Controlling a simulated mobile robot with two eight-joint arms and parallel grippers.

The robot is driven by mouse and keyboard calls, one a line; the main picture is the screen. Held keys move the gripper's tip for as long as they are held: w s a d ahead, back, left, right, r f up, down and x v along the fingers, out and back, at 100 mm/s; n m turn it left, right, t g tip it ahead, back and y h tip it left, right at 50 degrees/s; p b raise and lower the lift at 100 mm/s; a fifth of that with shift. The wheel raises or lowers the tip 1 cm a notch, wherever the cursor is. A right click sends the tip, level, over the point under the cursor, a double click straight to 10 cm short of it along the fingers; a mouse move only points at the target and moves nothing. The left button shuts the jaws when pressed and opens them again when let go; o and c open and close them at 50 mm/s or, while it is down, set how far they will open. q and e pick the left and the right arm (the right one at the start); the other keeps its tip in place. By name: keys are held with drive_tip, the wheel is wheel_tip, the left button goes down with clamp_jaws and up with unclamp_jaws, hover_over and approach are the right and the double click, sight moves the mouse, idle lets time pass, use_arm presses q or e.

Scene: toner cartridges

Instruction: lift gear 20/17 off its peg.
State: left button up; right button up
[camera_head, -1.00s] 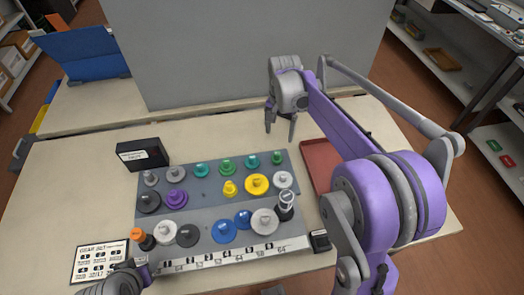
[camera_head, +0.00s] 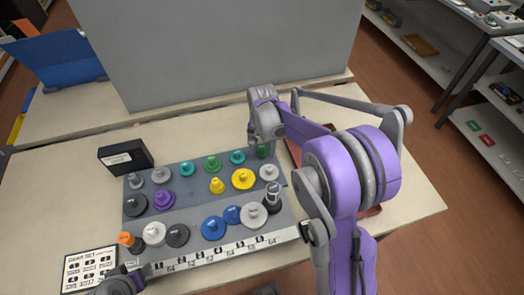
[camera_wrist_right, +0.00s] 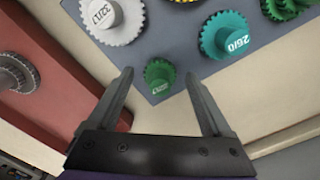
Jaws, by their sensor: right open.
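A small dark green gear (camera_head: 262,151), which I take to be gear 20/17, is at the right end of the back row on the grey board (camera_head: 190,194). In the right wrist view this green gear (camera_wrist_right: 159,78) lies between and beyond the fingertips; its label is too small to read surely. My right gripper (camera_wrist_right: 158,84) is open and empty, with a finger on either side of it in the picture; no contact shows. In the head view the right gripper (camera_head: 263,140) is over that corner. My left gripper (camera_head: 122,281) is partly cut off at the bottom left.
A teal gear marked 26/0 (camera_wrist_right: 227,37) and a light grey gear (camera_wrist_right: 113,17) stand close by. The red tray (camera_wrist_right: 65,90) is beside the board, with a grey toothed part (camera_wrist_right: 16,73) in it. A black box (camera_head: 126,156) stands at the back left.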

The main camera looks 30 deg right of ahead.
drive_tip(key=shift+c, duration=0.3)
clamp_jaws()
